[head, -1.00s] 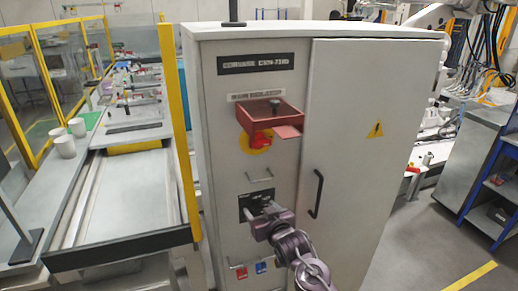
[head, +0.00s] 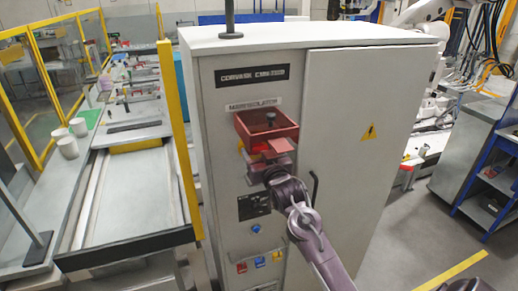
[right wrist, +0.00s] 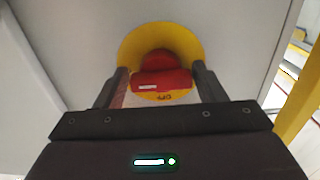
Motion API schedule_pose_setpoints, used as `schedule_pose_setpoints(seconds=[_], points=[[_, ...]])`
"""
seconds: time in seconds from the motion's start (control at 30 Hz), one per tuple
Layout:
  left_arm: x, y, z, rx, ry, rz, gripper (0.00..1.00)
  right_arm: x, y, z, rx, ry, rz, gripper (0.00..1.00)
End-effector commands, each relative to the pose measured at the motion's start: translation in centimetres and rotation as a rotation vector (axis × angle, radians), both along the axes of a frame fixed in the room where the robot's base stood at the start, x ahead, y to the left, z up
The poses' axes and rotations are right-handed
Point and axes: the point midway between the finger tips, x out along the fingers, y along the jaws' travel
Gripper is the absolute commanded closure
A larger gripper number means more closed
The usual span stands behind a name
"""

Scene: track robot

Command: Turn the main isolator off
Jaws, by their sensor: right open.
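The main isolator has a red knob (right wrist: 158,60) on a yellow disc (right wrist: 188,42) on the grey cabinet front. In the head view a red box-like cover (head: 267,124) and my gripper hide most of the isolator. My right gripper (head: 268,163) is just below the cover, in front of the isolator. In the right wrist view its fingers (right wrist: 160,70) are apart, one on each side of the red knob. I cannot tell whether they touch it. My left gripper is not in view.
The cabinet door (head: 350,150) has a black handle (head: 314,186) near my right arm. A blue knob (head: 256,229) and small coloured tags (head: 260,262) sit below on the panel. A yellow post (head: 178,140) and a conveyor (head: 130,195) stand to the left.

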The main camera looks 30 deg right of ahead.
Motion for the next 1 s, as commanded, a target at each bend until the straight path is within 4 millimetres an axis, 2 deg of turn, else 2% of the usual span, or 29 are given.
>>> schedule_pose_setpoints(seconds=[0.27, 0.5, 0.77, 1.0], points=[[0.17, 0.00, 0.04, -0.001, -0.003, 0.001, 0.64, 0.14, 0.01, -0.03, 0.000, -0.001, 0.001, 0.38], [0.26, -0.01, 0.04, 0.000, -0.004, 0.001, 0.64, 0.13, 0.03, -0.04, 0.000, 0.000, 0.001, 0.66], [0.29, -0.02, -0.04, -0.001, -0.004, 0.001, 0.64, 0.13, 0.03, -0.09, -0.029, 0.007, 0.002, 0.66], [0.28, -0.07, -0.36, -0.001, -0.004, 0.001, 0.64, 0.14, 0.01, -0.16, -0.152, 0.038, 0.003, 0.66]])
